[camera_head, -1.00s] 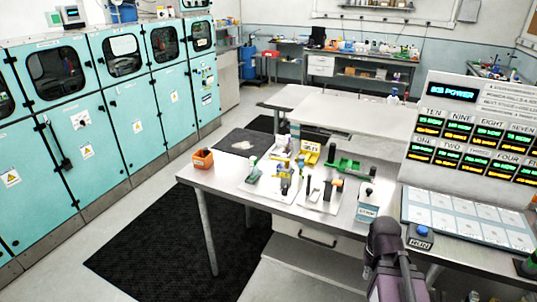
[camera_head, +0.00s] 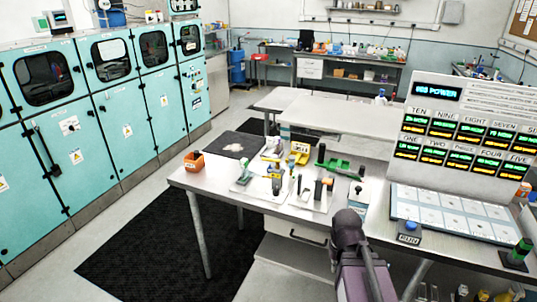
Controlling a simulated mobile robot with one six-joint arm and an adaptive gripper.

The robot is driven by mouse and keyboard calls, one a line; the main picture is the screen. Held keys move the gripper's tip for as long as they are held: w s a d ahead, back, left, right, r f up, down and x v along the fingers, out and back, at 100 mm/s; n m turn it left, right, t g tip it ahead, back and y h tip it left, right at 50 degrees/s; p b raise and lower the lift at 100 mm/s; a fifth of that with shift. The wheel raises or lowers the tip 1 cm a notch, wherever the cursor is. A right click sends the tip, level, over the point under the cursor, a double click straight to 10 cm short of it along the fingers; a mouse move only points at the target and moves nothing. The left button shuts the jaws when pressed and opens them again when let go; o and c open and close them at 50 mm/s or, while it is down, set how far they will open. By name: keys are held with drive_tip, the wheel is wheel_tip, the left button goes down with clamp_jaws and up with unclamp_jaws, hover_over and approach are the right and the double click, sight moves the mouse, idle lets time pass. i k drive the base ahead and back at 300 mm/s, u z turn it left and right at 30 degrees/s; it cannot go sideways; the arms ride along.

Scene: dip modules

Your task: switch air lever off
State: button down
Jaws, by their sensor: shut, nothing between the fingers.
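I see no lever clearly marked as the air lever. A black lever-like handle (camera_head: 52,166) is on the front of the teal cabinets (camera_head: 97,108) at the left, low on a door. Small lever-like devices with green, yellow and black parts stand on the metal table, including a green one (camera_head: 245,174), a black and orange one (camera_head: 323,187) and a long green one (camera_head: 340,166). Their labels are too small to read. My arm (camera_head: 355,250) rises from the bottom edge in front of the table; my gripper is not in view.
The metal table (camera_head: 230,193) carries an orange box (camera_head: 194,162) at its left corner. A console (camera_head: 470,125) with green and yellow displays stands at the right. A blue button box (camera_head: 409,232) is before it. Floor with a black mat (camera_head: 150,240) lies open between cabinets and table.

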sight(277, 161)
drive_tip(key=z, duration=0.05)
drive_tip(key=i, duration=1)
drive_tip(key=u, duration=0.05)
